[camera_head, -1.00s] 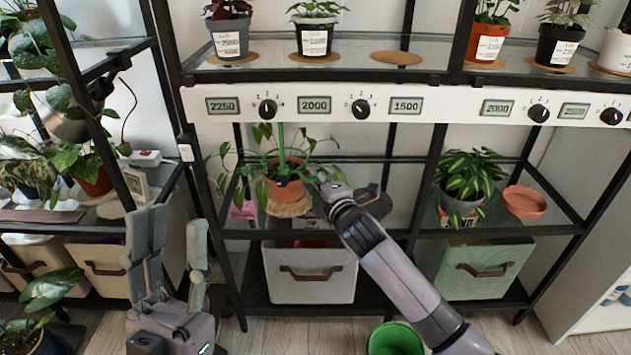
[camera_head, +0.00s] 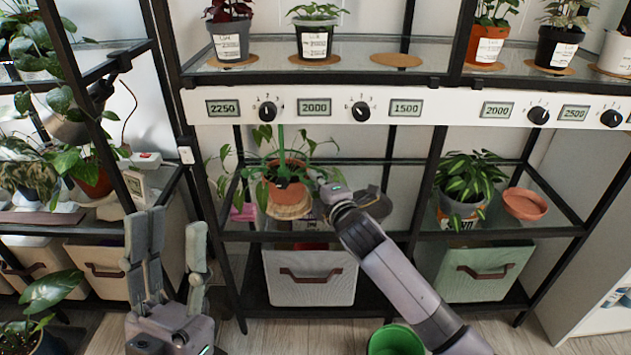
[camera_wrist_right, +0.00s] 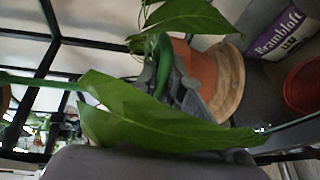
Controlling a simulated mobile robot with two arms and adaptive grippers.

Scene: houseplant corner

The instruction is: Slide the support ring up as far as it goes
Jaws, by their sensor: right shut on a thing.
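A green stake (camera_head: 281,137) rises from the pot. In the wrist view a curved green piece (camera_wrist_right: 163,66), apparently the support ring, sits at my right gripper's grey fingers. My right gripper (camera_head: 318,182) is shut on it beside the pot; leaves hide most of the fingers and the grip. The pot (camera_wrist_right: 200,68) also shows in the wrist view. My left gripper (camera_head: 170,226) is open and empty at the lower left, away from the plant.
A large leaf (camera_wrist_right: 150,108) crosses in front of the right wrist camera. The control strip (camera_head: 440,106) and upper shelf are above the plant. A variegated plant (camera_head: 465,180) and an empty terracotta saucer (camera_head: 525,203) stand to the right. A green bucket (camera_head: 395,340) is below.

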